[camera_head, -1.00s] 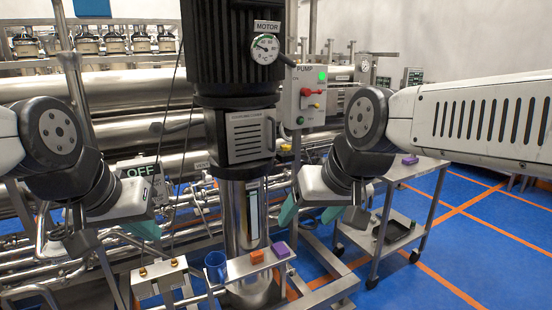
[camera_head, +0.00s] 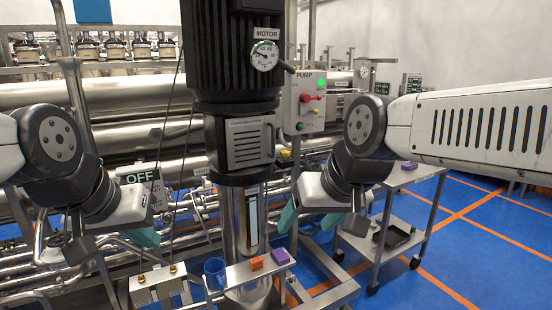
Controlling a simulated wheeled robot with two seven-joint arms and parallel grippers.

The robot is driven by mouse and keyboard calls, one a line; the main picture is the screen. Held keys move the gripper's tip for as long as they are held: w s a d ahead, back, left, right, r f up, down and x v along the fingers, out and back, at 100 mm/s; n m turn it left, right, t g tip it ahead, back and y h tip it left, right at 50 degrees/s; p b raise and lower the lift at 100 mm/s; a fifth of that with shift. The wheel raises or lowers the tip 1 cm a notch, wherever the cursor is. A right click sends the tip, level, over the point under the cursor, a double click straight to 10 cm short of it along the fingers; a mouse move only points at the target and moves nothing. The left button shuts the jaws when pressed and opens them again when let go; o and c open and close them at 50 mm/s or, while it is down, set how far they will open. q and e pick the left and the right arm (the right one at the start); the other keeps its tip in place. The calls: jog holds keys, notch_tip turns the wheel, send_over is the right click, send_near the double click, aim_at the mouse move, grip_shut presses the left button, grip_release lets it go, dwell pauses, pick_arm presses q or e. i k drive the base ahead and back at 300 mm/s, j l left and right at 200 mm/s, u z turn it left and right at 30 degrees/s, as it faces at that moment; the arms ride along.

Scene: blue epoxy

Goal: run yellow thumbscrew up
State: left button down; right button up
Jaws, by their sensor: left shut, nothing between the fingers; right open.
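Two small brass-yellow knobs, a left one (camera_head: 140,278) and a right one (camera_head: 173,269), stand on a metal box at the bottom left. They are too small to tell whether either is the yellow thumbscrew. My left gripper (camera_head: 147,237), with teal fingers, is shut and empty, above and behind the knobs in the picture, apart from them. My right gripper (camera_head: 288,217) is open and empty, in front of the pipework right of the steel column. Its fingertips are partly hidden by its own wrist.
A blue cup (camera_head: 215,272), an orange block (camera_head: 256,263) and a purple block (camera_head: 279,257) stand on a narrow metal shelf (camera_head: 240,274). The black motor (camera_head: 232,60) and its column rise in the middle. A steel cart (camera_head: 420,173) stands right, with open blue floor beyond.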

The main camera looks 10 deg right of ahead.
aim_at(285, 154)
jog(key=i+l+u, duration=0.1)
jog(key=i+l, duration=0.3)
jog(key=l, duration=0.2)
jog(key=i+l+u, duration=0.25)
jog(key=i+l, duration=0.15)
jog(key=l, duration=0.2)
jog(key=i+l+u, duration=0.1)
jog(key=l, duration=0.25)
jog(key=i+l, duration=0.25)
jog(key=i+l+u, duration=0.15)
jog(key=l, duration=0.3)
jog(key=k, duration=0.05)
